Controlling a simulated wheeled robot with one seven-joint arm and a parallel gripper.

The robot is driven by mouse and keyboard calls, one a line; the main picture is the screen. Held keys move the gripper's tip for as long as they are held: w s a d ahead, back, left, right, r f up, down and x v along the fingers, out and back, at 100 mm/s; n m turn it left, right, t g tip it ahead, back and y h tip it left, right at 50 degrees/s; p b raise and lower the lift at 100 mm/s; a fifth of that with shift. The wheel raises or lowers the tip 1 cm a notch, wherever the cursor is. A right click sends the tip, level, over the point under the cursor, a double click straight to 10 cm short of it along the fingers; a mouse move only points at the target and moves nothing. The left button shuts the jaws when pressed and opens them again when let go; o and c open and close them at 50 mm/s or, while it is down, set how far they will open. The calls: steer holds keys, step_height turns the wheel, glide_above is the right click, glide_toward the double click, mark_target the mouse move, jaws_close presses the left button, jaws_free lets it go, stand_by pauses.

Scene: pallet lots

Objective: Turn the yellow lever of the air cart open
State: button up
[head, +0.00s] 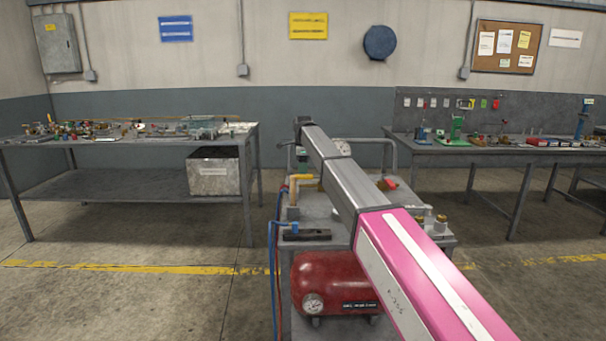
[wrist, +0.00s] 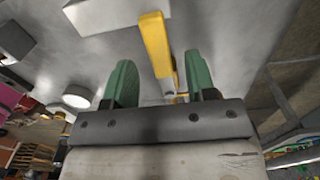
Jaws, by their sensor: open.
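The air cart (head: 440,236) stands ahead of me, a grey frame with a red tank below its top. The yellow lever (head: 304,178) shows at the left of the cart top, left of my arm. In the wrist view the yellow lever (wrist: 154,42) is a bar coming down from the top edge, with its end between the green fingers. My gripper (wrist: 161,68) is open, one finger on each side of the lever. A gap shows on both sides; I cannot tell the depth between them. My arm hides part of the cart top in the head view.
A red tank (head: 330,284) with a gauge sits low in the cart. Blue and red hoses (head: 273,255) hang at its left side. Cluttered benches stand left (head: 130,145) and right (head: 480,155). The floor left of the cart is clear.

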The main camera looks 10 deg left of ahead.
mark_target(303, 175)
step_height(303, 175, up, 8)
steer(key=shift+f, duration=0.15)
stand_by(0.3)
